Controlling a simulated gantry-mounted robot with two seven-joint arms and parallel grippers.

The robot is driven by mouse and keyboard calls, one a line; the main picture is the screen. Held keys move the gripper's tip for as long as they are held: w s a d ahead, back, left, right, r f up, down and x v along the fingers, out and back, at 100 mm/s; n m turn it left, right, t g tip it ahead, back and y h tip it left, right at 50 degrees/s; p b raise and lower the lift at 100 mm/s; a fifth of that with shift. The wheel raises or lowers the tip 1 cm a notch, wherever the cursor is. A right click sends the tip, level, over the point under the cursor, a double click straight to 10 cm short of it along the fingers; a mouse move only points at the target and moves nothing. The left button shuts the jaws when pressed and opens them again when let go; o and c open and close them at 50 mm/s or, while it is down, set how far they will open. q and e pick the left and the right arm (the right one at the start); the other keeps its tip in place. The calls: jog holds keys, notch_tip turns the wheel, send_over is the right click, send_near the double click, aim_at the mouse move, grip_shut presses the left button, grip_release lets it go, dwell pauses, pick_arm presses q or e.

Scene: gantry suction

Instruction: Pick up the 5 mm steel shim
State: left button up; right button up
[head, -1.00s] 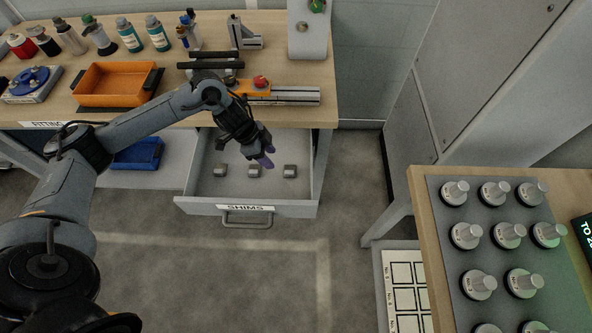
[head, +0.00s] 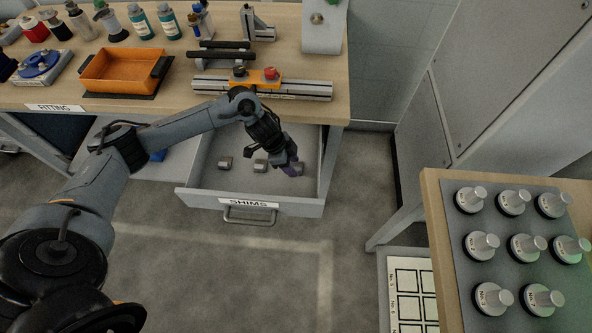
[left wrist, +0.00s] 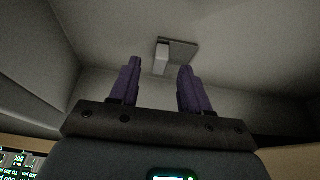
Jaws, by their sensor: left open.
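The open drawer labelled SHIMS (head: 248,203) holds three small grey shims: a left one (head: 225,163), a middle one (head: 260,166) and a right one (head: 299,169). No thickness marking is readable, so I cannot tell which is 5 mm. My left gripper (head: 291,170) reaches down into the drawer at the right shim and partly hides it. In the left wrist view its two purple fingers (left wrist: 160,66) are open and apart. A shim with a pale block and a grey plate (left wrist: 179,48) shows just beyond the fingertips, with nothing held. My right gripper is not in view.
The wooden bench (head: 180,102) stands above and behind the drawer, bearing an orange tray (head: 118,83) and a rail fixture (head: 290,91). The drawer's walls surround the gripper. A table with several knobbed weights (head: 485,244) stands at right. The floor before the drawer is clear.

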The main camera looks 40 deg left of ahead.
pick_arm(q)
jog(key=shift+x, duration=1.1)
grip_shut()
jog(key=shift+r, duration=0.15)
